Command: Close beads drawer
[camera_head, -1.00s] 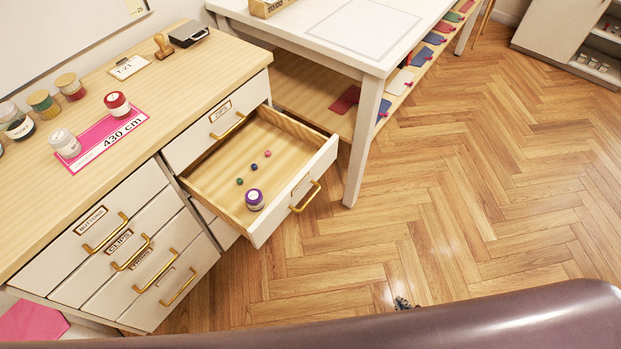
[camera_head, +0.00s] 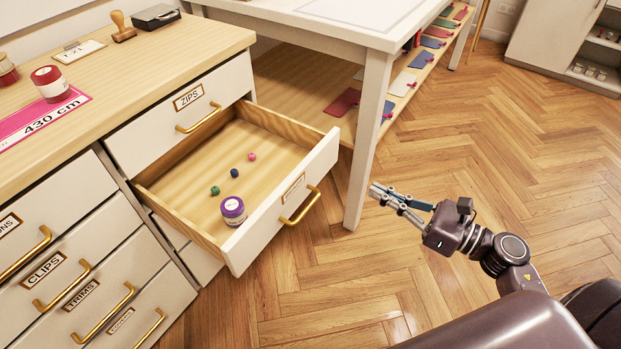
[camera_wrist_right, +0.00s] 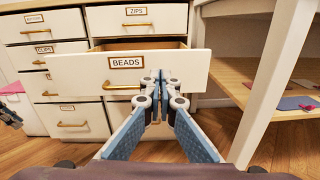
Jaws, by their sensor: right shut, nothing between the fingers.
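The beads drawer (camera_head: 262,232) is pulled far out of the wooden-topped cabinet. Its white front carries a brass handle (camera_head: 300,207), and the BEADS label (camera_wrist_right: 126,62) reads clearly in the right wrist view. Inside lie a purple-lidded jar (camera_head: 233,211), a green bead (camera_head: 215,190), a blue bead (camera_head: 234,172) and a pink bead (camera_head: 252,156). My right gripper (camera_head: 374,193) is shut and empty, to the right of the drawer front and apart from it in the head view. In the right wrist view its fingers (camera_wrist_right: 157,77) point at the drawer front. My left gripper (camera_wrist_right: 9,114) shows only partly at the left edge there.
The closed zips drawer (camera_head: 182,115) sits above the open one. Other closed drawers stand to the left. A white table leg (camera_head: 369,140) stands just right of the drawer. Jars and a pink card (camera_head: 40,122) lie on the cabinet top. The wooden floor (camera_head: 480,180) is clear.

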